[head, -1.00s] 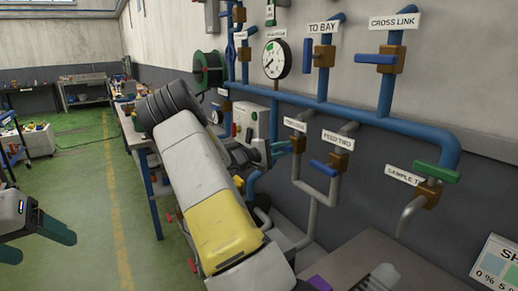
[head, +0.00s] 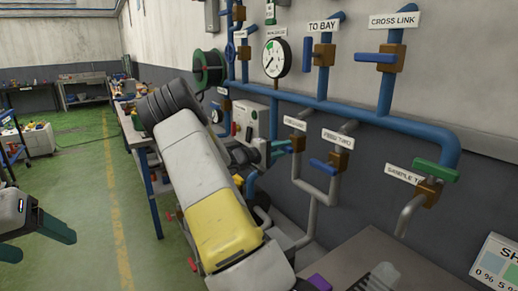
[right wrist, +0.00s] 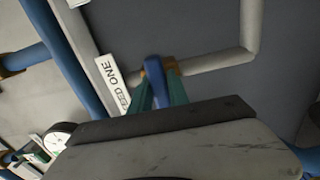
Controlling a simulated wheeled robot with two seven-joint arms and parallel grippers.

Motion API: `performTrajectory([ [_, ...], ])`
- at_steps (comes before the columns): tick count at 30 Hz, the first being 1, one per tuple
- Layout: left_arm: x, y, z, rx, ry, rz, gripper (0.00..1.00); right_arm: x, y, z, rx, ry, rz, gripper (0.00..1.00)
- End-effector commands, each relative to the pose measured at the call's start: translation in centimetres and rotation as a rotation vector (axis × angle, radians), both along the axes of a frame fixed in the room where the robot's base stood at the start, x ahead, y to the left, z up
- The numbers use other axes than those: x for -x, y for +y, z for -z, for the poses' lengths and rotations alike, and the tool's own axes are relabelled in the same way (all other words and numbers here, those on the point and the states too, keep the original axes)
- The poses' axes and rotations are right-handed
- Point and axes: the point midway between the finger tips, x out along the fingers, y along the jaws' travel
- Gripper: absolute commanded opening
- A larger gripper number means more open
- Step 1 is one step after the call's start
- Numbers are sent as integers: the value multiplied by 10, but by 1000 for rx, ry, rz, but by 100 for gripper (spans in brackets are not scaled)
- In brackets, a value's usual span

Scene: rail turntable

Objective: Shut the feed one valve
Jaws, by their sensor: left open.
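The feed one valve shows in the right wrist view as a brass-coloured body (right wrist: 171,67) with a blue handle (right wrist: 154,70), beside the FEED ONE label (right wrist: 110,84). My right gripper (right wrist: 160,88) has its teal fingers close on both sides of this handle and appears shut on it. In the head view my right gripper (head: 284,147) is at the wall pipes, below the small feed one label (head: 294,123); my arm and fingers hide most of the valve there. My left gripper (head: 40,240) is open and empty at the lower left, far from the valve.
The feed two valve (head: 340,161) with a blue handle is just to the right. The sample valve (head: 429,190) has a green handle. A gauge (head: 275,58) and a control box (head: 247,121) are near. The green floor (head: 85,200) at left is clear.

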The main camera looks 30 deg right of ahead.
Motion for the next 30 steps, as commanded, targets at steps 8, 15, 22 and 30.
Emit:
performTrajectory([
  [8,0,0,0,0,0,0,70,0,0,0,0,2,-1,42],
  [15,0,0,0,0,0,0,70,-1,9,0,-1,2,-3,42],
  [22,0,0,0,0,0,0,70,2,48,0,-1,2,-5,42],
  [30,0,0,0,0,0,0,70,6,77,1,-2,2,-2,42],
])
